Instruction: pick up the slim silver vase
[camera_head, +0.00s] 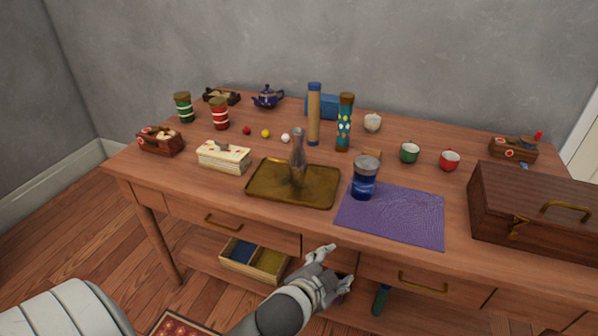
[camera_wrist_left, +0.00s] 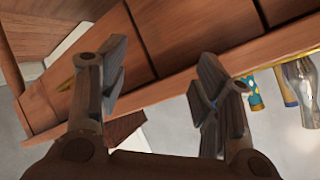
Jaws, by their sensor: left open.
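The slim silver vase (camera_head: 298,158) stands upright on a brass tray (camera_head: 262,198) near the front middle of the table. It has a narrow neck and a wider lower body. In the left wrist view a shiny glassy or silver shape at the right edge (camera_wrist_left: 301,85) looks like the vase, partly cut off. My left gripper (camera_head: 332,268) is open and empty in front of the table, below its top edge, apart from the vase. Its two fingers (camera_wrist_left: 160,85) show spread in the left wrist view. My right gripper is in neither view.
A blue glass (camera_head: 364,182) stands right of the tray by a purple mat (camera_head: 390,215). Tall tubes (camera_head: 314,115) stand behind the vase. A box (camera_head: 223,157) lies left, a wooden chest (camera_head: 535,208) right. The table's front edge and drawers lie close to my left gripper.

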